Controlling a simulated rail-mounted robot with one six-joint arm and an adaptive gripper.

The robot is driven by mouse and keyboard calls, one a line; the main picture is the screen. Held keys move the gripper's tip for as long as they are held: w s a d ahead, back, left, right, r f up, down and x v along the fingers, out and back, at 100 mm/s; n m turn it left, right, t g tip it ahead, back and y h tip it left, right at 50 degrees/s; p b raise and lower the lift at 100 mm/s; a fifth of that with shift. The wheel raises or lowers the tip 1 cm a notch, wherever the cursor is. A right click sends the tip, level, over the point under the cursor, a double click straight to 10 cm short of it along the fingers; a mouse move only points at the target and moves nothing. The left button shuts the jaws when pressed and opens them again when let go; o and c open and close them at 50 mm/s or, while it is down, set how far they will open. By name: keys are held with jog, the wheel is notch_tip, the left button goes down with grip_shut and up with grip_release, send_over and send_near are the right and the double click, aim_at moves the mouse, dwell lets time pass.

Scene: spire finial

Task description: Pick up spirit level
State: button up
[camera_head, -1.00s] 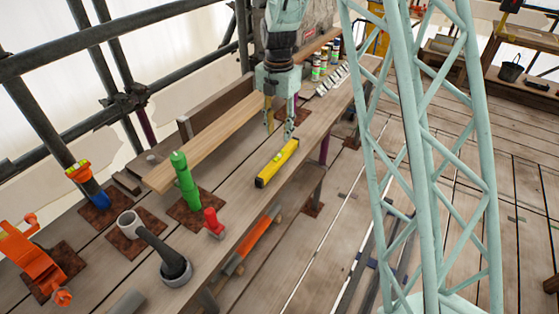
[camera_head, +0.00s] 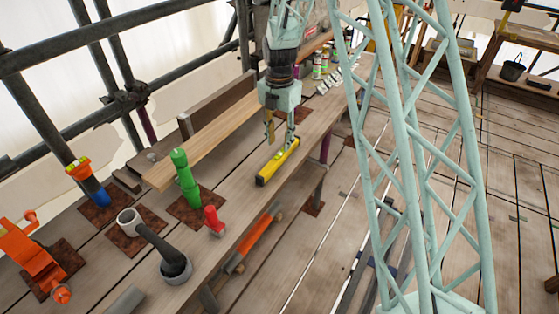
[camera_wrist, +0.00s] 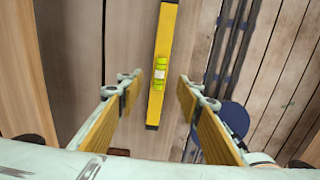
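The yellow spirit level (camera_head: 275,165) lies on the wooden bench near its front edge. In the wrist view the spirit level (camera_wrist: 165,55) runs lengthwise up the picture, with its green vials showing and its near black end between my finger lines. My gripper (camera_head: 280,146) is above the far part of the level. In the wrist view my gripper (camera_wrist: 157,115) is open, its two yellow-padded fingers wide apart on either side of the level's near end. Nothing is held. I cannot tell the exact height above the bench.
A long wooden plank (camera_head: 205,145) lies behind the level. A green bottle-like object (camera_head: 186,178) and a red object (camera_head: 214,221) stand to the left. Several cans (camera_head: 325,65) stand farther along the bench. An orange-handled tool (camera_head: 255,238) is below the bench edge.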

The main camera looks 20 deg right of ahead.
aim_at(279, 155)
jog(key=shift+f, duration=1.4)
jog(key=shift+w+f+b, duration=0.1)
jog(key=shift+f+b, duration=0.5)
jog(key=shift+f, duration=2)
jog(key=shift+c, duration=0.5)
jog(key=c, duration=1)
jog(key=shift+r, duration=0.1)
